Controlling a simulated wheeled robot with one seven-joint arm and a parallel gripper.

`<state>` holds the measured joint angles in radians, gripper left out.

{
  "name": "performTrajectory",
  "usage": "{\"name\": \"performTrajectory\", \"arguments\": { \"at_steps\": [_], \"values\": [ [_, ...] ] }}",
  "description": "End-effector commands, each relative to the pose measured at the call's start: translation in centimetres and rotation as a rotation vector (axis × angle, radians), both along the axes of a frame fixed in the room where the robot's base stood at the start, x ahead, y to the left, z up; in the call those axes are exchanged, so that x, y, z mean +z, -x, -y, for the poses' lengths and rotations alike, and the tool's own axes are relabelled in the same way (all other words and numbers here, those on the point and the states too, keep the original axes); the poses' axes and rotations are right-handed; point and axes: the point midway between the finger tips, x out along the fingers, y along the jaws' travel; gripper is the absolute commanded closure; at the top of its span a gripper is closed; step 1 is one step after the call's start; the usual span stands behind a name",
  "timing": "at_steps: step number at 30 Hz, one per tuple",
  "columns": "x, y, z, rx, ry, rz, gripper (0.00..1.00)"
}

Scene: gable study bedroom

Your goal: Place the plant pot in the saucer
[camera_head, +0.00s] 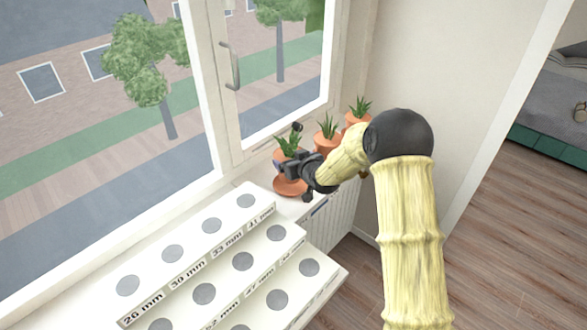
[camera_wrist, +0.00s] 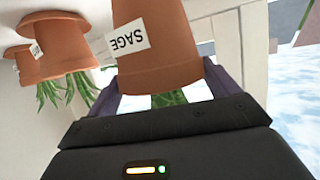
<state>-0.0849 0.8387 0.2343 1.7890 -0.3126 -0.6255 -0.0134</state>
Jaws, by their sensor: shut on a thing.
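A terracotta plant pot labelled SAGE (camera_wrist: 160,45) with a green spiky plant (camera_head: 289,144) is in my gripper (camera_head: 291,166). In the wrist view the jaws (camera_wrist: 174,90) are shut around the pot near its rim, and the picture shows it upside down. In the head view my gripper hides much of the pot. A terracotta saucer (camera_head: 290,188) lies on the window sill directly below the pot. I cannot tell whether the pot's base touches the saucer.
Two more potted plants (camera_head: 327,142) (camera_head: 358,113) stand farther along the sill to the right; they also show in the wrist view (camera_wrist: 58,57). A white stepped rack (camera_head: 225,262) with round grey discs and size labels stands in front. The window is behind the sill.

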Motion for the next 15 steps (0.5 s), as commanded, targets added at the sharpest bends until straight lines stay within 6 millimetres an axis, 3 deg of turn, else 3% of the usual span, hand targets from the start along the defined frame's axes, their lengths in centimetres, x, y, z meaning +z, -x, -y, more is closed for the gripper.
{"name": "performTrajectory", "arguments": {
  "at_steps": [2, 10, 15],
  "values": [
    [0.0, -0.1, 0.0, -0.001, -0.002, 0.005, 0.84],
    [-3.2, -0.1, 0.0, -0.002, -0.003, 0.002, 0.84],
    [-3.5, -0.1, 0.0, -0.002, -0.002, 0.006, 0.84]
  ]
}}
